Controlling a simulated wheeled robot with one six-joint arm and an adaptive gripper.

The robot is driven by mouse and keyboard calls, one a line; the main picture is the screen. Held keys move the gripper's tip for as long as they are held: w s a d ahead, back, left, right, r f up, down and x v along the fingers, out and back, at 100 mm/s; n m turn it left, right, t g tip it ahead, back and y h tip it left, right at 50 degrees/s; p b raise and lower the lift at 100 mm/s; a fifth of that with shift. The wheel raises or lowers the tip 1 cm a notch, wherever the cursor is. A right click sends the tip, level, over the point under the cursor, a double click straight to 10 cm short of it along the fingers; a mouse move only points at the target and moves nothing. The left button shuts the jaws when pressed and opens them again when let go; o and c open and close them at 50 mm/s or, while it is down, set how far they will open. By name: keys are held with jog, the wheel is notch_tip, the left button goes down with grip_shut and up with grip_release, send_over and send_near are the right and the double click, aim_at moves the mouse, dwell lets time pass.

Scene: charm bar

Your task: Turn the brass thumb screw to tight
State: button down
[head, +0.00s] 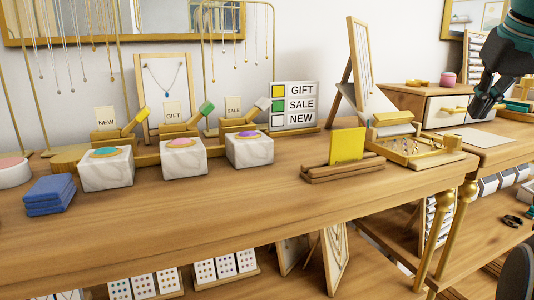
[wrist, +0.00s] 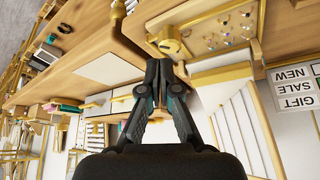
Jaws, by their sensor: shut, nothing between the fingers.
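The brass thumb screw (head: 452,143) appears as a round brass knob at the right end of the wooden charm tray (head: 415,158). In the wrist view the knob (wrist: 170,46) shows just beyond my fingertips, with a small dark mark on its face. Which setting the mark stands at cannot be read. My gripper (head: 486,108) is shut and empty, pointing down at the upper right of the head view, above and to the right of the knob. In the wrist view my gripper's fingers (wrist: 160,68) are together and appear apart from the knob.
A yellow card (head: 347,146) stands in a wooden holder left of the tray. A tilted display board (head: 358,65) rises behind the tray. A drawer box (head: 440,112) stands behind my gripper. A pale sheet (head: 477,138) lies right of the tray.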

jog(key=shift+a+f+b, duration=0.1)
jog(key=shift+f+b, duration=2)
jog(key=shift+f, duration=0.65)
jog(key=shift+w, duration=0.25)
jog(key=shift+a+r+p, duration=0.1)
jog(key=shift+a+p, duration=0.45)
jog(key=shift+p, duration=0.3)
jog(key=shift+w+a+p, duration=0.2)
jog(key=shift+a+p, duration=0.25)
jog(key=shift+p, duration=0.1)
jog(key=shift+s, duration=0.1)
jog(key=shift+s+a, duration=0.15)
jog(key=shift+s, duration=0.1)
notch_tip(320, 180, up, 6)
jog(key=shift+f+p, duration=0.1)
jog(key=shift+p, duration=0.6)
